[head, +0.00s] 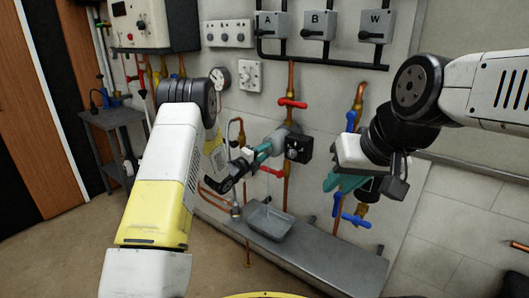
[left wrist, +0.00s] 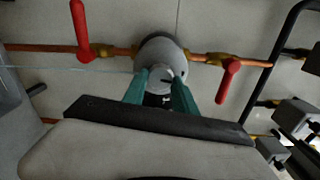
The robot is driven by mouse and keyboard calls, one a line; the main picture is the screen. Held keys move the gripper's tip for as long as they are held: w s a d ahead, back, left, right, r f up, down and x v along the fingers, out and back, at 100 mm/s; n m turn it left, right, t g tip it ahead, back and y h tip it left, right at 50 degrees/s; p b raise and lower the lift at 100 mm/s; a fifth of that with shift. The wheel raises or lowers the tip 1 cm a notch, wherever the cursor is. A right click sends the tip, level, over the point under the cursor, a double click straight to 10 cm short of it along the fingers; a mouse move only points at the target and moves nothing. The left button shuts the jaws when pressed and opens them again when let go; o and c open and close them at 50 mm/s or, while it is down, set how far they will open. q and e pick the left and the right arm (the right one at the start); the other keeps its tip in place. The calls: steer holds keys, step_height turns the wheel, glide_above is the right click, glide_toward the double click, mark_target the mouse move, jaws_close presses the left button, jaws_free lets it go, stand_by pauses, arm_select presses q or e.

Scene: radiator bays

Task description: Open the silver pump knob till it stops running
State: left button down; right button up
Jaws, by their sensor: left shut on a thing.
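The grey pump (head: 283,131) sits on a vertical copper pipe on the wall in the head view. Its round body (left wrist: 161,51) fills the middle of the left wrist view, with the silver knob (left wrist: 162,75) at its front. My left gripper (head: 266,148) is at the pump, its teal fingers (left wrist: 160,86) on either side of the knob and shut on it. The fingers partly hide the knob. A thin stream of water (head: 267,190) falls towards a grey tray (head: 270,221). My right gripper (head: 343,182) hangs apart from the pump; its finger gap is not clear.
Red valve handles are above (head: 292,103) and below (head: 271,172) the pump. Blue valve handles (head: 355,219) are near my right gripper. The tray stands on a grey ledge (head: 325,250). Switches marked A, B and W (head: 315,25) are above. A small table (head: 115,120) is at left.

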arm_select(q)
steer(key=m, duration=0.4)
steer(key=shift+f+m, duration=0.15)
steer(key=shift+m, duration=2.15)
steer(key=shift+a+f, duration=0.1)
steer(key=c, duration=1)
jaws_free()
steer(key=v, duration=0.7)
steer(key=shift+s+a, duration=0.2)
steer(key=shift+s, duration=0.1)
